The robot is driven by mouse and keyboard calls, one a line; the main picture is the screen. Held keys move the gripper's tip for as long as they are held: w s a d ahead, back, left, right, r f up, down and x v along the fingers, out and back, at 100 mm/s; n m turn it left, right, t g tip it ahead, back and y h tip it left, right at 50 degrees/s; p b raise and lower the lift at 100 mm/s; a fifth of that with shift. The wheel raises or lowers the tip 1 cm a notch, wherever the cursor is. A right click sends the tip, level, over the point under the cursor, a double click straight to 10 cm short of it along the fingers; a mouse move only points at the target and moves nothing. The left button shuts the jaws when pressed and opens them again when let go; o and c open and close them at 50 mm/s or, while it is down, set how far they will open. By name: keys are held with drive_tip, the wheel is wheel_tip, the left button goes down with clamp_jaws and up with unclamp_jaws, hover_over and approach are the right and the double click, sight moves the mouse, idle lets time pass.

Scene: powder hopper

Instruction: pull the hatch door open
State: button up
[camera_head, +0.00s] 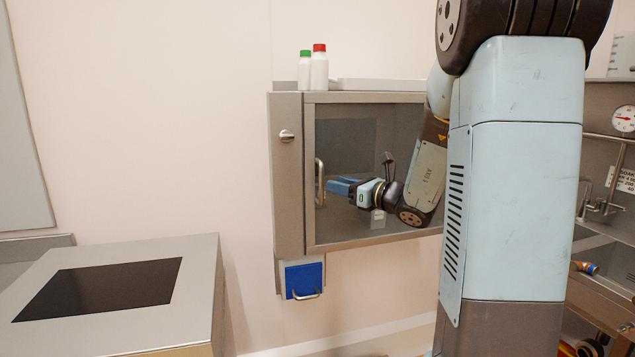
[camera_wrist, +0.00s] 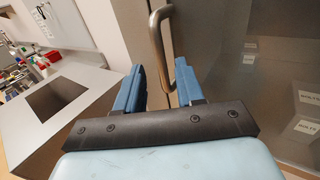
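The hatch door (camera_head: 345,130) is a glass panel in a grey metal frame on the wall cabinet, and it looks shut. Its upright bar handle (camera_head: 319,182) is on the door's left side. In the wrist view the curved metal handle (camera_wrist: 156,32) stands just ahead of the fingers, in line with the gap between them. My gripper (camera_head: 330,187) has blue fingers and is just right of the handle. In the wrist view my gripper (camera_wrist: 159,66) is open, with nothing held. I cannot tell whether a finger touches the handle.
A blue flap (camera_head: 303,278) with a small handle is below the cabinet. A white bottle with a red cap (camera_head: 319,70) and one with a green cap (camera_head: 305,74) stand on top. A metal counter (camera_head: 200,270) is at the left. A sink unit (camera_head: 605,250) is at the right.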

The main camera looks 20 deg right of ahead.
sight(322, 180)
drive_tip(key=x, duration=0.7)
clamp_jaws()
idle(0.3)
